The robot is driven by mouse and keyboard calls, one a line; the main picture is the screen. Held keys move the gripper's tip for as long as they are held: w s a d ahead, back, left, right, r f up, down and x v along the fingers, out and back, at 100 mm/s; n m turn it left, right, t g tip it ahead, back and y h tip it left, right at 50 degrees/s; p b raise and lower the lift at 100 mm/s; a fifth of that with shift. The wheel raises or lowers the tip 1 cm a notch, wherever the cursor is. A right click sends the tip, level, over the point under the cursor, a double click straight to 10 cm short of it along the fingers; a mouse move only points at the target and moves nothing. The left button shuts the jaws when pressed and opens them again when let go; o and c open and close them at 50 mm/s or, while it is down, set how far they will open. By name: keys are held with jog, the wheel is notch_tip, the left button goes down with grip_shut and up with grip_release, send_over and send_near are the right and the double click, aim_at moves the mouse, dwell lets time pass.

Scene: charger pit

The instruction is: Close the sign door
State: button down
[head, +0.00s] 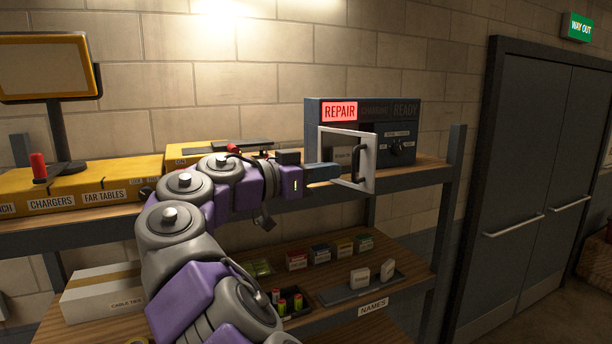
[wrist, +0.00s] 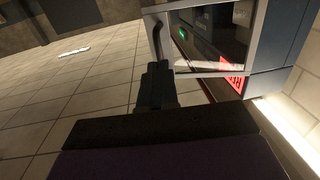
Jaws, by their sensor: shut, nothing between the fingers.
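The sign box (head: 390,155) stands on the upper shelf. Its REPAIR panel (head: 339,111) glows red; CHARGING and READY are dark. The sign door (head: 371,165), a pale-framed window with a dark handle (head: 357,160), stands open and swung out from the box. My gripper (head: 328,172) is shut and empty, its tip overlapping the door's left part in the head view. In the wrist view my gripper (wrist: 157,78) lies beside the door frame (wrist: 208,73), close to the handle (wrist: 158,40). I cannot tell whether it touches the door.
Yellow cases (head: 90,190) and a yellow-framed display (head: 48,68) stand left on the upper shelf. A rack post (head: 452,170) rises right of the box. Small boxes (head: 320,252) and a tray (head: 350,288) sit below. Grey double doors (head: 540,170) are at right.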

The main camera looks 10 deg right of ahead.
aim_at(353, 168)
jog(key=shift+x, duration=1.75)
